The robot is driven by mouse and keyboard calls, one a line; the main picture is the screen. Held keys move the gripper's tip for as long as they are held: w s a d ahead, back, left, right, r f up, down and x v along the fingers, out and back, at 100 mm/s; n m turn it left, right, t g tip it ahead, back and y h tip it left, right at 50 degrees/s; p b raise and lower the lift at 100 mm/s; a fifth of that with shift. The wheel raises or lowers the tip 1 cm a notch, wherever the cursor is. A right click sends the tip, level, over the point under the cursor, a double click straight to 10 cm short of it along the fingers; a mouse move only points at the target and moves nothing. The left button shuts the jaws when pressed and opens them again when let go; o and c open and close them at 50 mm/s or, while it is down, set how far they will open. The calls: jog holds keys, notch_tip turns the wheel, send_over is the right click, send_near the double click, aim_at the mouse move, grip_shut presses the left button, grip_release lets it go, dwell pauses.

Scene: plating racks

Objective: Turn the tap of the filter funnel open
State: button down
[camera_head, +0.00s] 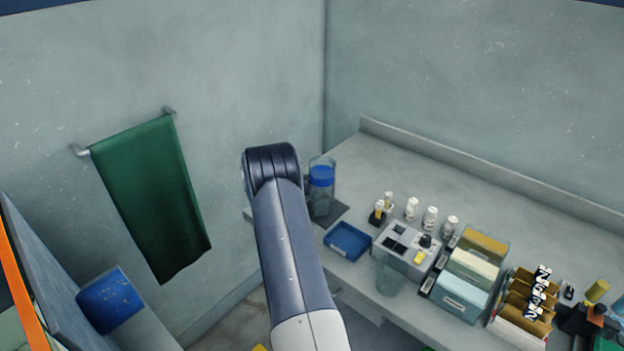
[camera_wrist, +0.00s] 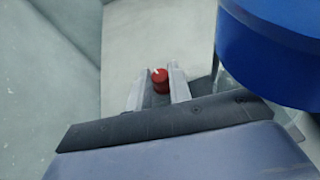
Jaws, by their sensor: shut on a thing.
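The filter funnel (camera_head: 321,176) stands at the far left corner of the counter, a clear vessel with a blue band. Its blue part (camera_wrist: 275,50) fills the upper right of the wrist view, close to my gripper. The red tap knob (camera_wrist: 160,80), with a white mark on top, sits between the two fingers of my gripper (camera_wrist: 158,88). The fingers are shut on the knob. In the head view my arm hides the gripper and the tap.
A blue tray (camera_head: 348,242) lies in front of the funnel on the counter (camera_head: 455,180). To its right are a grey rack (camera_head: 405,262), small white bottles (camera_head: 430,217), a clear beaker (camera_head: 389,277) and file boxes (camera_head: 466,287). A green towel (camera_head: 150,195) hangs on the left wall.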

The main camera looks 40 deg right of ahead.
jog(key=shift+f, duration=0.1)
jog(key=shift+w+f+m+g+b, duration=0.1)
jog(key=shift+w+m+g+b, duration=0.1)
jog(key=shift+m+g+b, duration=1.05)
jog(key=shift+w+d+m+g+y+b, duration=0.1)
jog(key=shift+m+g+y+b, duration=0.55)
jog(key=shift+m+g, duration=0.6)
jog(key=shift+r+m+g+y, duration=0.3)
jog(key=shift+m+g, duration=0.2)
jog(key=shift+g, duration=0.3)
jog(key=c, duration=1.3)
grip_release()
jog(key=shift+f, duration=0.1)
